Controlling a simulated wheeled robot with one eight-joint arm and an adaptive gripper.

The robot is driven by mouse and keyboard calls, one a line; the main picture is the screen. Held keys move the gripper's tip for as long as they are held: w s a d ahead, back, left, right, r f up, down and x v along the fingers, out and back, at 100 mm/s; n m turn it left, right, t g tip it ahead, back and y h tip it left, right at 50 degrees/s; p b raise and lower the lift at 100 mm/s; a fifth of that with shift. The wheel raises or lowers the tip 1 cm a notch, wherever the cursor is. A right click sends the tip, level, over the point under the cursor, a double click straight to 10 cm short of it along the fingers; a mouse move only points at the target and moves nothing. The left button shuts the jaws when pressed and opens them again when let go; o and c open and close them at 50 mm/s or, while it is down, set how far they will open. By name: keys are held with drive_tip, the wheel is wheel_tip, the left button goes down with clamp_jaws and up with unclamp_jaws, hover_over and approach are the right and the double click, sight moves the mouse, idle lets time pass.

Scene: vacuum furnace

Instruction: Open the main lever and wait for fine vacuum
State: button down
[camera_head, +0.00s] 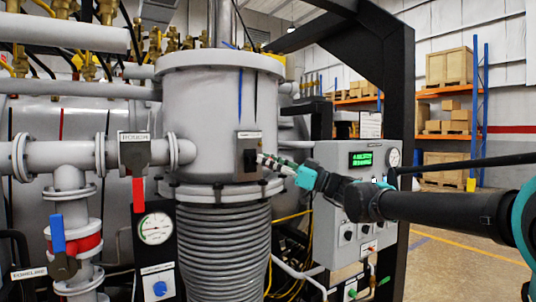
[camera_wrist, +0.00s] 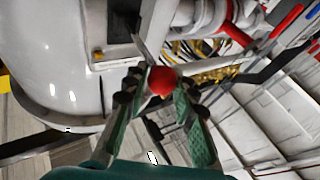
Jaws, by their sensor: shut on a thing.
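The main lever's red ball knob (camera_wrist: 162,80) shows in the wrist view between the two green fingers of my gripper (camera_wrist: 158,92). A thin rod runs from the knob up towards a dark slot plate (camera_wrist: 122,22) on the grey metal body. In the head view my gripper (camera_head: 268,161) reaches from the right to the slot plate (camera_head: 250,155) on the large grey cylinder (camera_head: 208,110). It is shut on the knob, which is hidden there. A control panel (camera_head: 355,190) behind my arm has a lit green display (camera_head: 361,159); its digits are too small to read surely.
A red-handled valve (camera_head: 138,193) with its handle down and a blue-handled valve (camera_head: 57,233) with its handle up stand left. A round gauge (camera_head: 155,228) sits beside the bellows (camera_head: 223,255). A black frame post (camera_head: 398,100) rises behind my arm. Floor is clear at right.

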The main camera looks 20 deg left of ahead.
wheel_tip(320, 180, down, 6)
drive_tip(key=n+g+y, duration=0.3)
drive_tip(key=n, duration=0.2)
drive_tip(key=shift+w+a+y, duration=0.25)
drive_tip(key=shift+a+y, duration=0.05)
drive_tip(key=shift+a, duration=0.15)
drive_tip(key=shift+f, duration=0.1)
drive_tip(key=c, duration=1.2)
unclamp_jaws()
drive_tip(key=shift+w, duration=0.1)
drive_tip(key=v, duration=1.2)
drive_tip(key=shift+d, duration=0.15)
drive_tip(key=shift+s, duration=0.2)
